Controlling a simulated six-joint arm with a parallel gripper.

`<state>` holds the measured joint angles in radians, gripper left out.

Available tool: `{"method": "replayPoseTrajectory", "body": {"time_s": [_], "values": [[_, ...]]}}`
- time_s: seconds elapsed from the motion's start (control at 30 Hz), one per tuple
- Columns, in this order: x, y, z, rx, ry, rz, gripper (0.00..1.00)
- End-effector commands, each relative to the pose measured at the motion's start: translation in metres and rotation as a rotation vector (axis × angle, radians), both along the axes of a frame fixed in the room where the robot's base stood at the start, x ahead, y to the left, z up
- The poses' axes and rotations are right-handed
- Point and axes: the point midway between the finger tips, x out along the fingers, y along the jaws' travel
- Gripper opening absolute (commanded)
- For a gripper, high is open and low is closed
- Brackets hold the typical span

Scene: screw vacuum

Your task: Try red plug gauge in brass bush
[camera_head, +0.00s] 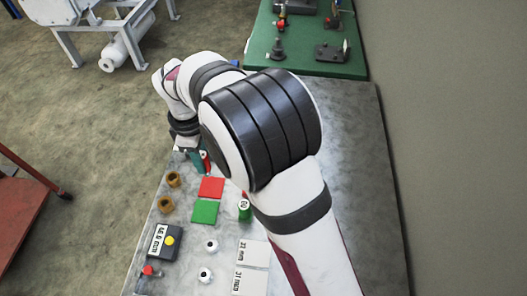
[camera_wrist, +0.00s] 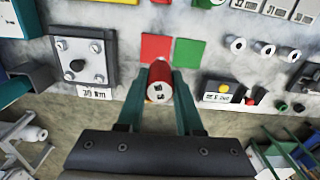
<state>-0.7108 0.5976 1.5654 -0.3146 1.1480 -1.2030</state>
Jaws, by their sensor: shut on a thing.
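My gripper (camera_wrist: 160,88) is shut on the red plug gauge (camera_wrist: 159,70), its two teal fingers on either side of the red handle. The gauge's pale round end faces the wrist camera. In the head view my gripper (camera_head: 200,160) is at the far end of the bench, partly hidden by my arm, with a bit of the red gauge (camera_head: 206,158) showing. Two brass-coloured bushes stand on the bench left of the red pad, one farther (camera_head: 173,179) and one nearer (camera_head: 165,203). Neither bush is clear in the wrist view. The gauge's height above the bench is hard to tell.
A red pad (camera_head: 211,187) and a green pad (camera_head: 205,212) lie side by side. A green plug gauge (camera_head: 244,208) stands to their right. White rings (camera_head: 211,245), a box with a yellow knob (camera_head: 169,240) and size cards (camera_head: 252,252) lie nearer. A dark plate block (camera_wrist: 83,60) is left.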

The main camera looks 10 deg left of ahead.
Motion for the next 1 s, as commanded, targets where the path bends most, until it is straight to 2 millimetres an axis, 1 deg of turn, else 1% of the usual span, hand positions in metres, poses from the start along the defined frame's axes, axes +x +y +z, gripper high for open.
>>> {"method": "replayPoseTrajectory", "body": {"time_s": [0.03,0.1,0.2,0.3,0.43,0.73,1.0], "values": [[-0.011,0.027,-0.004,0.0,0.0,0.045,0.0],[-0.028,0.06,-0.009,0.0,0.0,0.095,0.0],[-0.049,0.093,-0.013,0.001,0.0,0.143,0.0],[-0.061,0.11,-0.016,0.001,-0.001,0.172,0.0],[-0.066,0.116,-0.017,0.001,0.0,0.181,0.0],[-0.066,0.115,-0.019,0.001,0.0,0.179,0.0],[-0.065,0.114,-0.044,0.0,0.0,0.179,0.0]]}}
